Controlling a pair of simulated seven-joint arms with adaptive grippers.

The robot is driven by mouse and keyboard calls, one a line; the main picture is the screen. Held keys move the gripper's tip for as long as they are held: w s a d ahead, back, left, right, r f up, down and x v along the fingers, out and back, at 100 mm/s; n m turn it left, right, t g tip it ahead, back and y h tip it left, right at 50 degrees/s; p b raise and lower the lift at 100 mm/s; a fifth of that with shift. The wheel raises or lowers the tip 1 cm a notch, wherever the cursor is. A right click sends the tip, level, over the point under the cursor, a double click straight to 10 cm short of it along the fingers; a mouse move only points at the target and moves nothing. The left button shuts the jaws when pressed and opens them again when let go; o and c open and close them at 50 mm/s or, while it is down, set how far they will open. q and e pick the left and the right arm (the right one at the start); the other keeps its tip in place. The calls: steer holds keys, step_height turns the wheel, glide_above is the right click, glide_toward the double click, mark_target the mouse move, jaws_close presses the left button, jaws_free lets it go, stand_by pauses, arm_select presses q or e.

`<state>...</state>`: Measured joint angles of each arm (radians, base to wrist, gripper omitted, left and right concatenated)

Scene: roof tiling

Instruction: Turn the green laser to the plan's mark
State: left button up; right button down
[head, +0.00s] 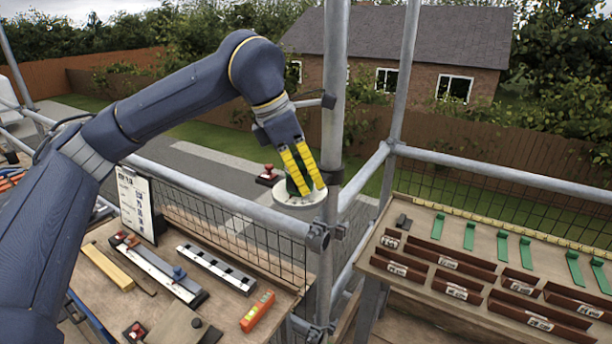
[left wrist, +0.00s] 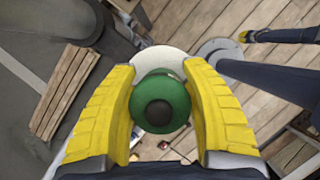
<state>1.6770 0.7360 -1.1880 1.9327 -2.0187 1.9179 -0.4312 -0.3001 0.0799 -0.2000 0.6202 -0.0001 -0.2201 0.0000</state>
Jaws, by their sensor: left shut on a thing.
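The green laser (head: 292,187) stands on a round white disc (head: 312,200) beside the scaffold upright. In the left wrist view the laser (left wrist: 174,92) shows from above as a green round body with a dark knob on top. My left gripper (head: 304,178) points down with its yellow fingers shut on the laser, one on each side (left wrist: 163,112). The disc's marks are too small to read. The plan sheet (head: 133,201) stands on a board at the left bench. My right gripper is out of the head view; a yellow-tipped dark part (left wrist: 258,36) in the left wrist view may be it.
A scaffold upright (head: 333,110) stands close to my left gripper, with rails (head: 490,170) around. A small red-topped item (head: 268,175) is just left of the disc. The left bench holds an orange level (head: 258,311) and tools. The right bench has labelled trays (head: 465,262) and green pieces.

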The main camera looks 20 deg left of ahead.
arm_select(q)
steer(key=shift+f, duration=0.1)
steer(key=n, duration=0.2)
steer(key=n+t+y, duration=0.1)
steer(key=n, duration=0.1)
steer(key=shift+w+a+n, duration=0.15)
steer(key=shift+w+n, duration=0.05)
steer(key=shift+n, duration=0.1)
steer(key=shift+a+n+t+y, duration=0.15)
steer(key=shift+n+t+y, duration=0.4)
steer(key=shift+n, duration=1.05)
steer(key=shift+w, duration=0.1)
steer(key=o, duration=1.2)
steer(key=v, duration=1.2)
